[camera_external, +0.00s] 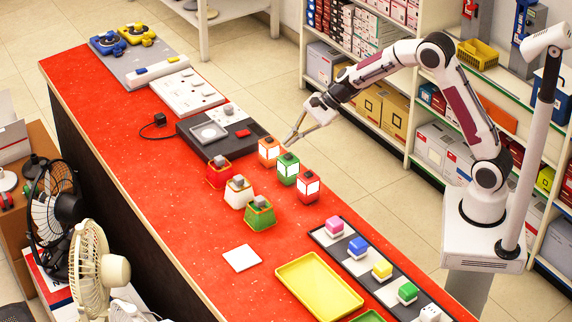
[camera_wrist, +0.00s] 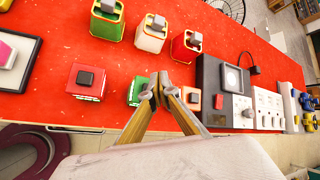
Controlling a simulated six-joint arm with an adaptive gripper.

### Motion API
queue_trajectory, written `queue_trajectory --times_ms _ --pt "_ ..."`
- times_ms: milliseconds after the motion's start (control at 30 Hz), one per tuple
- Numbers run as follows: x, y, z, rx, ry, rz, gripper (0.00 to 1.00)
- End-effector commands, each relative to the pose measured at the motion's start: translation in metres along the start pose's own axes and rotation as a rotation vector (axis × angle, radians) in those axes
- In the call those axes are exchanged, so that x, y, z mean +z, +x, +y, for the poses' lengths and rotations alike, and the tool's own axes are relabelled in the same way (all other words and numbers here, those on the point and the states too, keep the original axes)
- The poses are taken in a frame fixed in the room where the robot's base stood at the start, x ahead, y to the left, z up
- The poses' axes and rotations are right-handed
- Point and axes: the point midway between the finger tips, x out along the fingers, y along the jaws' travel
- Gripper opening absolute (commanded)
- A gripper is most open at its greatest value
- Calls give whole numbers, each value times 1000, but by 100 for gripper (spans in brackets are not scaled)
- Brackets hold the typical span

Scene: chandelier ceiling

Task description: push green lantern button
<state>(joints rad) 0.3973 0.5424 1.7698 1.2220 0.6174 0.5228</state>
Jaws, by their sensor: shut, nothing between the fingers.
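The green lantern (camera_external: 288,170) stands on the red counter between an orange lantern (camera_external: 268,152) and a red lantern (camera_external: 308,188). All have pale panels and dark button-like tops. In the wrist view the green lantern (camera_wrist: 133,97) is partly hidden behind my fingers, with the red lantern (camera_wrist: 86,82) left and the orange lantern (camera_wrist: 191,98) right. My gripper (camera_external: 291,141) is shut and empty, pointing down above the counter's edge, near the orange and green lanterns. In the wrist view my gripper (camera_wrist: 158,91) overlaps the gap between those two. Contact cannot be told.
A second row holds red (camera_external: 219,172), white (camera_external: 238,192) and green (camera_external: 260,215) tapered pieces with grey tops. A dark panel (camera_external: 190,128) lies beyond the lanterns. A strip of coloured buttons (camera_external: 346,252) and a yellow tray (camera_external: 318,287) lie nearer the camera.

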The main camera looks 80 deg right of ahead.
Motion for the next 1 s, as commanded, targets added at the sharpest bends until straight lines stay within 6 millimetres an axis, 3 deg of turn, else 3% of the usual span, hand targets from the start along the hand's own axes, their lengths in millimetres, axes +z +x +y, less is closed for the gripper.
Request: queue_trajectory --times_ms 600,1000 --pt "18 -25 -19 -1 0 0 0" --pt "19 -26 -19 0 1 0 0"
